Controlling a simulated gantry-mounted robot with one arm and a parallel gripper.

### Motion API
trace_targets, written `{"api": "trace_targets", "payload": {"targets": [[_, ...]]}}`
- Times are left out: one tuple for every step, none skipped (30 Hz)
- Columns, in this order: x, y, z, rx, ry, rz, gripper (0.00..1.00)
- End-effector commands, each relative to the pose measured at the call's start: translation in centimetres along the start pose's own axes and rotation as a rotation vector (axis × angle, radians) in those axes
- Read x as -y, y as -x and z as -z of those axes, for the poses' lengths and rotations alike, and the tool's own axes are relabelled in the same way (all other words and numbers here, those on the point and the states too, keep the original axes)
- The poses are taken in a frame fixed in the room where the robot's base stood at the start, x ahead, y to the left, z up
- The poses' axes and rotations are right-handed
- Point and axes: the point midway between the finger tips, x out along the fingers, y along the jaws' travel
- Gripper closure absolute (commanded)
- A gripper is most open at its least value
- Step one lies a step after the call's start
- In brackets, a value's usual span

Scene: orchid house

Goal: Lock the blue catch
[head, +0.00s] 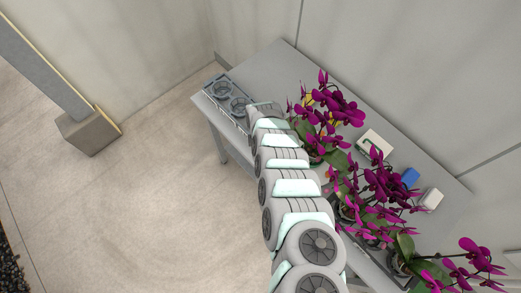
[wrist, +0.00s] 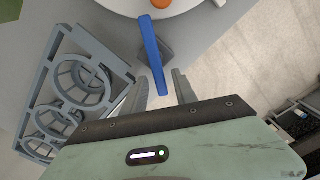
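The blue catch (wrist: 151,52) is a long narrow blue bar in the wrist view, on a dark grey block (wrist: 157,42). Its near end reaches down between the fingers of my gripper (wrist: 161,82). The fingers are apart with a gap, and nothing is seen clamped between them. I cannot tell whether the bar lies at finger height or below, or whether a finger touches it. In the head view my arm hides the catch and the fingertips.
A grey rack with round holders (wrist: 75,85) stands left of my gripper, at the table's end (head: 230,103). A white rounded thing (wrist: 190,5) with an orange part lies beyond the catch. Purple orchids (head: 335,105) crowd the table beside my arm. Open floor lies left.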

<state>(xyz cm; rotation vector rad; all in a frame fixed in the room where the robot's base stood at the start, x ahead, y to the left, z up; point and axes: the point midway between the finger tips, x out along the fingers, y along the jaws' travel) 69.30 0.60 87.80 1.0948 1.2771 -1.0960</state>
Motion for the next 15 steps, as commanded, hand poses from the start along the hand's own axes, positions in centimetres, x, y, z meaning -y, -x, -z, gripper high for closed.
{"api": "trace_targets", "payload": {"targets": [[0.01, -0.01, 0.00, 0.000, 0.000, 0.000, 0.71], [0.00, 0.00, 0.00, 0.000, 0.000, 0.000, 0.73], [0.00, 0.00, 0.00, 0.000, 0.000, 0.000, 0.77], [0.01, 0.00, 0.00, 0.000, 0.000, 0.000, 0.79], [0.01, 0.00, 0.00, 0.000, 0.000, 0.000, 0.82], [0.01, 0.00, 0.00, 0.000, 0.000, 0.000, 0.85], [0.01, 0.00, 0.01, 0.000, 0.000, 0.000, 0.87], [0.02, -0.01, 0.01, 0.000, 0.000, 0.000, 0.90], [0.01, 0.00, 0.00, 0.000, 0.000, 0.000, 0.93], [0.01, 0.00, 0.00, 0.000, 0.000, 0.000, 0.96], [0.01, 0.00, 0.00, 0.000, 0.000, 0.000, 0.98], [0.01, 0.00, 0.01, 0.000, 0.000, 0.000, 1.00], [0.01, 0.00, 0.01, 0.000, 0.000, 0.000, 1.00], [0.02, 0.00, 0.01, 0.000, 0.000, 0.001, 1.00], [0.02, 0.00, 0.01, -0.001, 0.000, 0.001, 1.00]]}}
